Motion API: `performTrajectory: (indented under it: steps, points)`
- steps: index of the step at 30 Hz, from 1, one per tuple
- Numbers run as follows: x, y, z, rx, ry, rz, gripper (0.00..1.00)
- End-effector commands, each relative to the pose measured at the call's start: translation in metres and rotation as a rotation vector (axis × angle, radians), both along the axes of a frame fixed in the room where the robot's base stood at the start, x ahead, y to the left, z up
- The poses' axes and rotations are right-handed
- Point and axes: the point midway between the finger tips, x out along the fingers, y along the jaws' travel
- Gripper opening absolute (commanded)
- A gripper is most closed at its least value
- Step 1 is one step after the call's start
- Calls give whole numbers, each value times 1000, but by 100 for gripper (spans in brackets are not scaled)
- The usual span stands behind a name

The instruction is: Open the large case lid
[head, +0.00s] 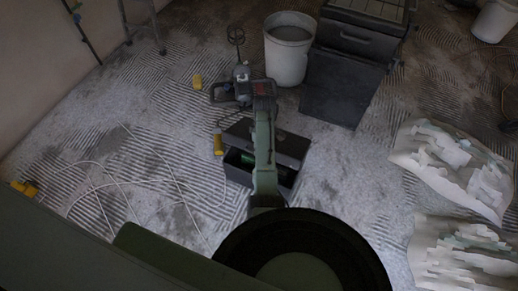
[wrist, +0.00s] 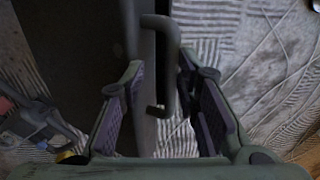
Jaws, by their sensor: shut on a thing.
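The dark case (head: 236,179) stands on the floor at the middle of the head view, below my arm. Green shows inside it, so part of its inside is exposed; my arm hides its middle, and I cannot tell the lid's exact angle. In the wrist view a dark flat panel (wrist: 80,45), seemingly part of the case, runs down the left and middle. A grey bar handle (wrist: 171,50) stands out from its edge. My gripper (wrist: 160,78) has a finger on each side of this handle and is shut on it. The fingertips are not clear in the head view.
A mixer with a paddle (head: 242,78) lies just beyond the case. A white bucket (head: 288,62) and a stack of dark cases (head: 345,82) stand behind. Crumpled sheets (head: 450,165) lie at right.

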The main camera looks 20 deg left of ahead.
Motion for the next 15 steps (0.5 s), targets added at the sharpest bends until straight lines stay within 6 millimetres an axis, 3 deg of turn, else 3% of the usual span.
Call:
performTrajectory:
  steps: [15]
  points:
    - [2,-3,2,-1,-9,-5,20]
